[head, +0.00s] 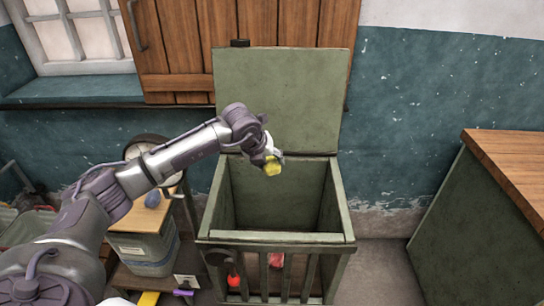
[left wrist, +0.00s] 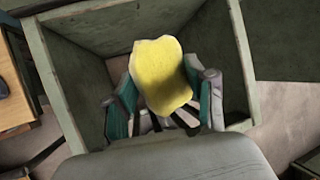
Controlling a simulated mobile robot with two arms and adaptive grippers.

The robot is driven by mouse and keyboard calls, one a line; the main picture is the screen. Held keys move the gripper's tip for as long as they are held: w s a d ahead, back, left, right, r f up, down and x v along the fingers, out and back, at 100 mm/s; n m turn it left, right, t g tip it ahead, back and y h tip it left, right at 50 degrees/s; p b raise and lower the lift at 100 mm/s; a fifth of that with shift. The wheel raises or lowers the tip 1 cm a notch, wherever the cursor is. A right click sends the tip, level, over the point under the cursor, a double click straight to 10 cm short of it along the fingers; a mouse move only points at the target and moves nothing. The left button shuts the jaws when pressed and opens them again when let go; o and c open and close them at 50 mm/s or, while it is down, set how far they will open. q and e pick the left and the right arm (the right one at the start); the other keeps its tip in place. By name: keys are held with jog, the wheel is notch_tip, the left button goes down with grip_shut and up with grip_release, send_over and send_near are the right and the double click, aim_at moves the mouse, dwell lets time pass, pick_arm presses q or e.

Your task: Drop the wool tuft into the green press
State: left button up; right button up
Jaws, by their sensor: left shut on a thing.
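The yellow wool tuft (head: 272,169) is in my left gripper (head: 266,158), above the opening of the green press (head: 205,222). In the left wrist view, the tuft (left wrist: 160,85) sits between the two fingers of the gripper (left wrist: 165,105), which are shut on it. The press is a green box with a slatted front, and its lid (head: 282,85) stands raised at the back. In the left wrist view the press rim (left wrist: 240,50) frames the tuft. My right gripper is not in view.
A wooden-topped green counter (head: 510,150) stands at the right. At the left of the press are a low table with a bin (head: 145,250), a round dial and small objects. Behind are a wall, a window (head: 75,35) and a wooden shutter (head: 185,40).

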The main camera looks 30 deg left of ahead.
aim_at(270, 171)
pick_arm(q)
jog(key=f, duration=0.2)
jog(key=f+b, duration=0.1)
jog(key=shift+w+d, duration=0.1)
jog(key=shift+w, duration=0.15)
jog(key=shift+w+f, duration=0.1)
jog(key=shift+f, duration=0.6)
jog(key=o, duration=0.8)
jog(key=shift+o, duration=0.8)
jog(key=shift+r, duration=0.15)
jog(key=v, duration=1.2)
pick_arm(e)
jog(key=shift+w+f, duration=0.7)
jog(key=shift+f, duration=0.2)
pick_arm(q)
jog(key=shift+d, duration=0.1)
